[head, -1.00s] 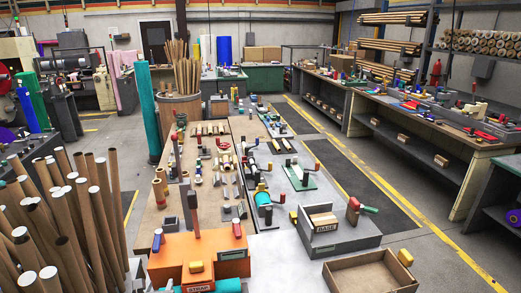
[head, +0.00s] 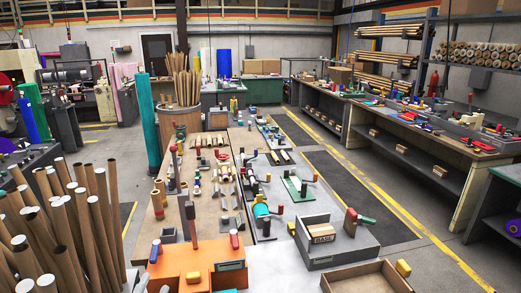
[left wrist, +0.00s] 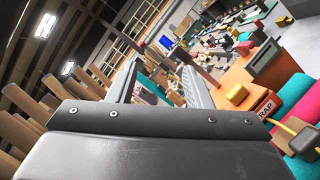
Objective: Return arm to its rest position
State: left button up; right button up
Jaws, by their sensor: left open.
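My left gripper (left wrist: 160,66) shows in the left wrist view as two dark grey fingers, set apart with nothing between them. Its wide dark body fills the bottom of that view. The fingers point toward the workbench, with brown tubes (left wrist: 25,130) to their left and an orange block (left wrist: 252,78) to their right. In the head view only a small grey part at the bottom edge, beside the orange block (head: 215,262), may be my left arm. My right gripper is in neither view.
Upright cardboard tubes (head: 75,215) crowd the lower left. The bench carries a grey box marked BASE (head: 322,232), a cardboard tray (head: 367,278) and many small tools. An aisle with a yellow floor line (head: 395,215) runs along the right.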

pick_arm(q)
jog(key=s+d+f+m+g+h, duration=0.35)
jog(key=s+m, duration=0.25)
jog(key=m, duration=0.3)
jog(key=s+d+f+m+g+h, duration=0.2)
jog(key=s+d+m+g+h, duration=0.25)
jog(key=m, duration=0.45)
jog(key=s+a+f+m+g+y, duration=0.2)
jog(key=s+a+f+g+y, duration=0.2)
jog(key=s+a+y, duration=0.4)
jog(key=s+a+f+m+g+y, duration=0.2)
jog(key=s+a+f+g+y, duration=0.3)
jog(key=s, duration=0.6)
notch_tip(320, 180, down, 31)
jog(key=a+g+h+b, duration=0.1)
jog(key=a+b, duration=0.1)
jog(key=b, duration=0.6)
jog(key=s+f+b, duration=0.3)
jog(key=s+f, duration=0.4)
jog(key=f, duration=0.4)
jog(key=s+d+f+g+b, duration=0.1)
jog(key=s+f+b, duration=0.2)
jog(key=s+f, duration=0.4)
notch_tip(320, 180, down, 5)
jog(key=shift+s+r+h, duration=0.2)
jog(key=shift+s+h, duration=0.2)
